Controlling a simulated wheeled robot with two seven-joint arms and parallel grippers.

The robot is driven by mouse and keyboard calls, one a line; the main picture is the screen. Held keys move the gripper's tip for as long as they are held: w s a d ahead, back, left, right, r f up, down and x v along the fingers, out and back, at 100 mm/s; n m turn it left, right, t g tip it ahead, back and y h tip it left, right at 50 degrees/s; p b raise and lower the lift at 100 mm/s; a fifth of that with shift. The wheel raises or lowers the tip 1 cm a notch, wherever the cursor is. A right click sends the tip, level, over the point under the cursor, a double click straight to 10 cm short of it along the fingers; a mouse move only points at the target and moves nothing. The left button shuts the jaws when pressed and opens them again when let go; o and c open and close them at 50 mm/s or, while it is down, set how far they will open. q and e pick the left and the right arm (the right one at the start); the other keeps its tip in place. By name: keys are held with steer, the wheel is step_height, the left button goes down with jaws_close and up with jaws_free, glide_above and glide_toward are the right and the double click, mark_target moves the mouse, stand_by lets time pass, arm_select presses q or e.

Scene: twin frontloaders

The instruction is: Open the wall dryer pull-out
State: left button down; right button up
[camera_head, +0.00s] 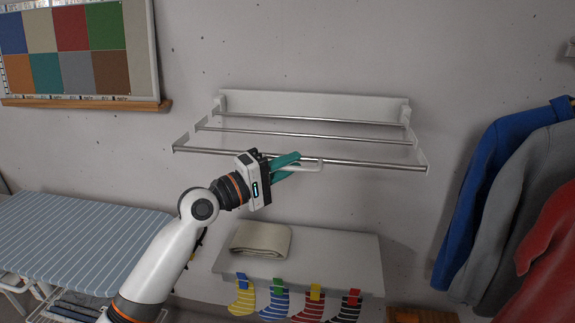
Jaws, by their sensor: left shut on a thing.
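The wall dryer (313,98) is a white wall-mounted backplate with several metal bars standing out from the wall in steps. Its front bar (375,165) is the lowest and nearest, joined by thin white end arms. A white handle (309,167) sits at the middle of the front bar. My left gripper (288,166), with teal fingers, is shut on this handle, its fingers partly covering the handle and bar. My right gripper is not in view.
Below is a white shelf (340,259) with a folded beige cloth (261,239) and several striped socks clipped along its front. A striped ironing board (80,240) stands at left. Jackets (500,185) hang at right. A colour-patch board (75,50) hangs upper left.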

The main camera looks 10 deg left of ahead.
arm_select(q)
steer(key=shift+r, duration=0.55)
steer(key=c, duration=1.5)
jaws_free()
steer(key=shift+s+f, duration=0.1)
steer(key=shift+s, duration=0.05)
steer(key=shift+f, duration=0.15)
steer(key=b+v, duration=0.4)
steer(key=v, duration=0.8)
steer(key=shift+b, duration=0.3)
steer(key=shift+f, duration=0.1)
